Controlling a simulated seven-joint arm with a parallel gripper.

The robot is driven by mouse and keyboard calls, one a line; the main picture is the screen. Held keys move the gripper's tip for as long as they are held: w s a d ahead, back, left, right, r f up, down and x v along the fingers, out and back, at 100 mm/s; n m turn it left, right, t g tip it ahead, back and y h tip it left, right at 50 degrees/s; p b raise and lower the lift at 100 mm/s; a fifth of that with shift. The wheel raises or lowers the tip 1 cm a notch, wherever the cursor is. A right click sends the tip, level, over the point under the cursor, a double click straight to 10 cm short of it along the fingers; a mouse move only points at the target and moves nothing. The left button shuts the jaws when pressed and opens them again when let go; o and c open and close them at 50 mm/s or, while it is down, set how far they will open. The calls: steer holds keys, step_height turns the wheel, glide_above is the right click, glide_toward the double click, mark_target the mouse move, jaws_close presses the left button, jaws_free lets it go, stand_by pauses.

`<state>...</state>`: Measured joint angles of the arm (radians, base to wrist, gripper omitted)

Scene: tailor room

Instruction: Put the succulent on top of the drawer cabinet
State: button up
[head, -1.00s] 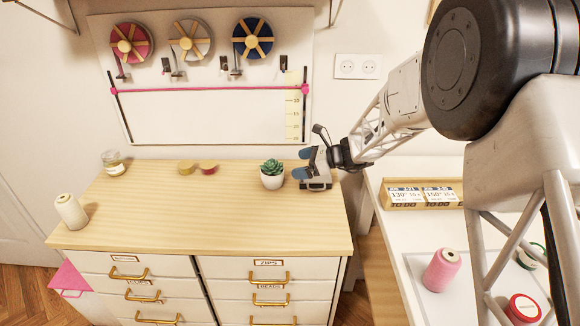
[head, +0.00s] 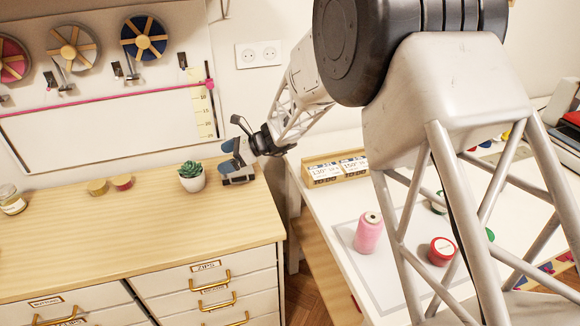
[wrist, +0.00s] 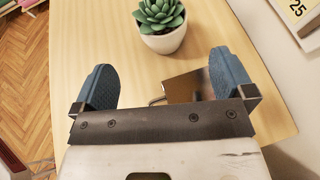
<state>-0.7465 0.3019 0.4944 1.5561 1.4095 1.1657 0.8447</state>
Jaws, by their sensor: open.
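The succulent (head: 191,176), a green rosette in a small white pot, stands upright on the wooden top of the drawer cabinet (head: 120,235), near its right end. In the wrist view the succulent (wrist: 160,22) is ahead of my gripper, at the top of the picture. My gripper (head: 232,165) is just right of the pot, low over the cabinet top. The pot is clear of both fingers.
The wall board with ribbon reels (head: 110,90) is behind. At right, a white table (head: 330,215) holds a pink thread cone (head: 369,232). The cabinet top's front is clear.

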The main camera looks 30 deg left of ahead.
stand_by(0.3)
steer(key=s+d+r+n+t+h, duration=0.15)
steer(key=d+r, duration=0.35)
steer(key=d, duration=0.8)
steer(key=d+r+n+t+h, duration=0.25)
steer(key=d+r, duration=0.25)
steer(key=d, duration=0.8)
steer(key=s+d+r+n+t+h, duration=0.15)
steer(key=d+r, duration=0.45)
steer(key=d, duration=0.7)
steer(key=s+d+n+t+h, duration=0.1)
steer(key=s+d+n+h, duration=0.1)
steer(key=s+d, duration=0.5)
steer(key=s+d+n+t+h, duration=0.1)
steer(key=s+d, duration=0.6)
steer(key=d, duration=0.8)
steer(key=s+d+n+t+h, duration=0.2)
steer(key=s+d, duration=0.5)
steer(key=d, duration=0.4)
steer(key=shift+s+d+r+n+h, duration=0.15)
steer(key=shift+s+r+n+h, duration=0.15)
steer(key=shift+h, duration=0.35)
